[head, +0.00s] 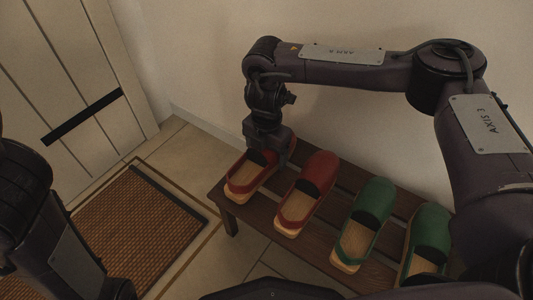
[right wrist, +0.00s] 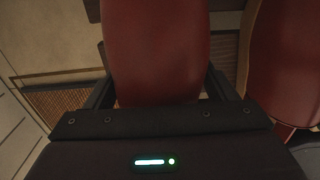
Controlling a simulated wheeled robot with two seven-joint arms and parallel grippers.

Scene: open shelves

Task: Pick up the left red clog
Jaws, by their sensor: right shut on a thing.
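The left red clog (head: 243,180) is at the left end of the slatted wooden bench, with its open heel end toward the front. My right gripper (head: 270,152) is over its closed red toe part. In the right wrist view, the red toe (right wrist: 155,50) lies between the two fingers, one on each side, and the gripper is shut on it. The clog appears to be at bench level; I cannot tell whether it touches the slats. The gripper hides part of the toe. My left gripper is not in view; only a part of that arm shows at left.
The other red clog (head: 307,190) stands close to the right. Two green clogs (head: 365,218) (head: 428,240) are farther right on the bench (head: 235,202). A wall is behind. A brown doormat (head: 130,235) lies on the tiles before a door (head: 70,80).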

